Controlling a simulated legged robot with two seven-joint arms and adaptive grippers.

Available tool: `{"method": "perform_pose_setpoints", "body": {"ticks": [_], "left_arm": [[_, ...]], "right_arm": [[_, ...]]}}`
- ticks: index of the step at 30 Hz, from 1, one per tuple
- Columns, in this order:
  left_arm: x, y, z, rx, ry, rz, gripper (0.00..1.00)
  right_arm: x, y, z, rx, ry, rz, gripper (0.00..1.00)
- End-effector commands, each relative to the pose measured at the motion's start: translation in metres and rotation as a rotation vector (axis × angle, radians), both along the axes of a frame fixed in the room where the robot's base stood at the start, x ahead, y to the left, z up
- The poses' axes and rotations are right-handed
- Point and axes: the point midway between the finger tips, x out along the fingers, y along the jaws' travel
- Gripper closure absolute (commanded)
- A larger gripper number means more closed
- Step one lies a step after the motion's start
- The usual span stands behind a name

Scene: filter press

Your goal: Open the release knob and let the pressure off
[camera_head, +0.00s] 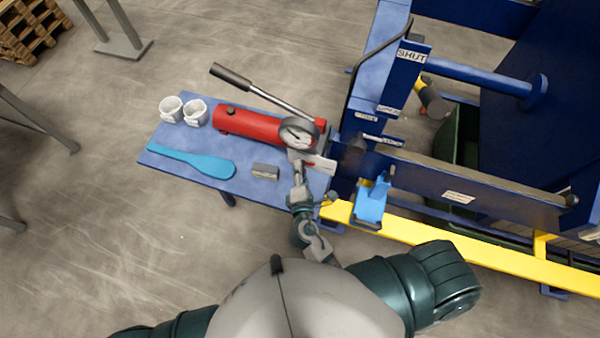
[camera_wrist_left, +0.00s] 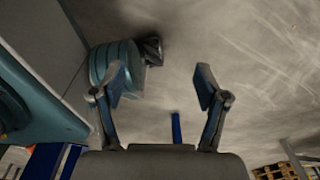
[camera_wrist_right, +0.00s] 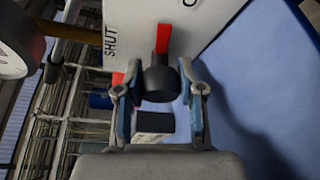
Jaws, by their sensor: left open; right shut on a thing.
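In the right wrist view the black release knob (camera_wrist_right: 160,82) sits between the fingers of my right gripper (camera_wrist_right: 158,95), which is shut on it. A red pointer (camera_wrist_right: 163,38) stands out from the knob over a white plate (camera_wrist_right: 150,18) lettered "SHUT" on the left, with part of an "O" at the top. In the head view my right gripper (camera_head: 298,168) is at the front end of the red pump (camera_head: 255,124), below the round gauge (camera_head: 297,132); it hides the knob there. My left gripper (camera_wrist_left: 160,85) is open and empty above the floor.
The pump lever (camera_head: 260,90) reaches up left. The blue press frame (camera_head: 440,178) and a yellow rail (camera_head: 420,232) stand close on the right.

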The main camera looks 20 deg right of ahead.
Motion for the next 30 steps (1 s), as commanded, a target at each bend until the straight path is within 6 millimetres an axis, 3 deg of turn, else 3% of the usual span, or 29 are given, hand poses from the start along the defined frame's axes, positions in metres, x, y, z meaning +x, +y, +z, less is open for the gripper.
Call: {"method": "perform_pose_setpoints", "body": {"ticks": [1,6,15,24,30], "left_arm": [[0.021,-0.005,-0.002,-0.005,-0.021,0.003,0.26],[0.069,-0.016,0.013,-0.011,-0.04,0.009,0.26],[0.132,-0.028,0.066,-0.018,-0.072,0.02,0.26],[0.157,-0.032,0.115,-0.022,-0.091,0.026,0.26],[0.162,-0.033,0.131,-0.022,-0.096,0.027,0.26]], "right_arm": [[-0.003,0.001,-0.012,0.022,0.001,0.002,0.97],[-0.003,0.002,-0.014,0.104,-0.051,0.001,0.97],[-0.003,0.001,-0.014,0.233,-0.137,0.0,0.97],[-0.003,0.001,-0.013,0.311,-0.188,-0.001,0.96],[-0.002,0.001,-0.011,0.33,-0.203,-0.002,0.96]]}}
